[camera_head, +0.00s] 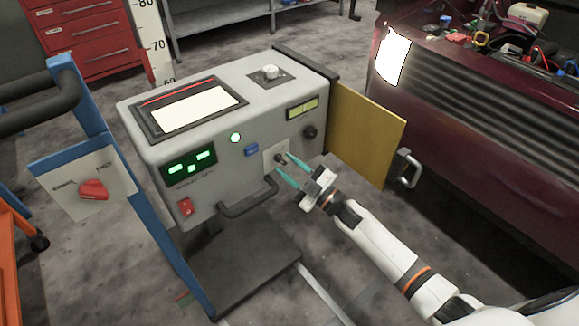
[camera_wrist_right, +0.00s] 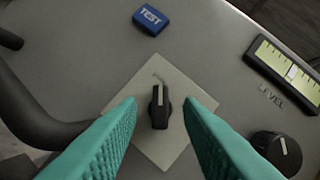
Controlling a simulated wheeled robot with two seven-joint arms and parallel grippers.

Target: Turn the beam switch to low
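A small black knob on a pale square plate, which I take for the beam switch (camera_wrist_right: 159,107), is on the front of a grey tester box (camera_head: 142,130). It also shows in the head view (camera_head: 279,158). Its pointer is upright in the wrist view, toward a faint mark that I cannot read. My right gripper (camera_head: 282,165) is open, its two teal fingers on either side of the knob with a gap on each side. Whether the fingertips reach as deep as the knob is hard to tell. My left gripper is not in view.
A blue TEST button (camera_wrist_right: 150,19), a level vial (camera_wrist_right: 287,73) and another black knob (camera_wrist_right: 277,152) are near the plate. A black handle (camera_head: 247,200) curves out below. A yellow door (camera_head: 365,135) stands open at right, before a dark red car (camera_head: 500,130). A red knob (camera_head: 93,190) is at left.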

